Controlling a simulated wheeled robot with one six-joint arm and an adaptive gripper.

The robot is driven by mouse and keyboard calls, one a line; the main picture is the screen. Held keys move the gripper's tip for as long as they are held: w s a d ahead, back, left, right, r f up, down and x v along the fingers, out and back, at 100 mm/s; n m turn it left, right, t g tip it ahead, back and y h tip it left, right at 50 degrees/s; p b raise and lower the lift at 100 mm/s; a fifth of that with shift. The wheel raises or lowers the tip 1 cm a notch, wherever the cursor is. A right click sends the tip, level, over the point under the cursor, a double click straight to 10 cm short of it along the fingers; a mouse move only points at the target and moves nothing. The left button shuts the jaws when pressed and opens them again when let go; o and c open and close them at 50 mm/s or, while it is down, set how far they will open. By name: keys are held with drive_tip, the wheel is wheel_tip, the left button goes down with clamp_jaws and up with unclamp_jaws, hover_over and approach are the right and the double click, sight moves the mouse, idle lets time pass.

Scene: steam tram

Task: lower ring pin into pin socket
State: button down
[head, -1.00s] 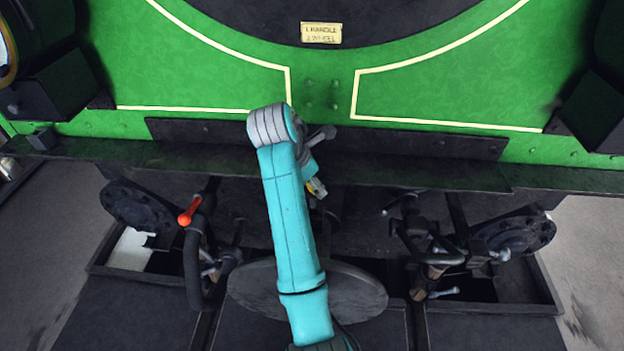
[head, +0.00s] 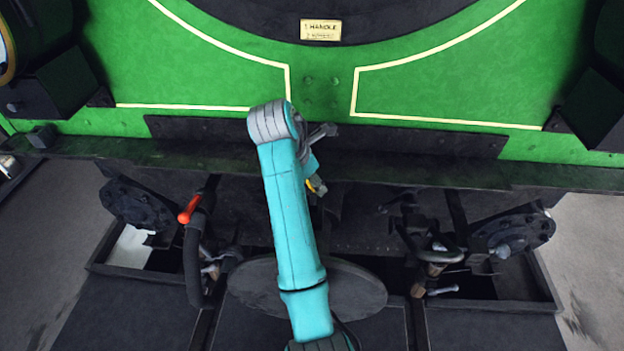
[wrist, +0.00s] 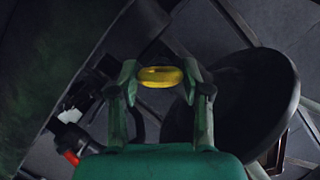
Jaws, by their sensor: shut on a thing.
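My gripper (wrist: 160,80) is shut on a yellow, rounded piece (wrist: 161,77), which looks like the top of the ring pin. The rest of the pin is hidden below it in the wrist view. In the head view the yellow piece (head: 316,185) shows as a small spot beside my teal arm, just below the dark beam, and my fingers (head: 322,190) there are small and dark. I cannot make out the pin socket in either view. The area under the gripper is dark and partly covered by my arm.
A dark round disc (head: 345,288) lies below my arm, and shows at right in the wrist view (wrist: 262,90). A red-tipped lever (head: 188,209) stands to the left. The dark beam (head: 420,172) crosses under the green panel (head: 440,85). Couplings (head: 430,245) hang at right.

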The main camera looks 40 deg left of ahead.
drive_tip(key=shift+f, duration=3.35)
drive_tip(key=shift+c, duration=2.2)
unclamp_jaws()
drive_tip(key=shift+r, duration=0.1)
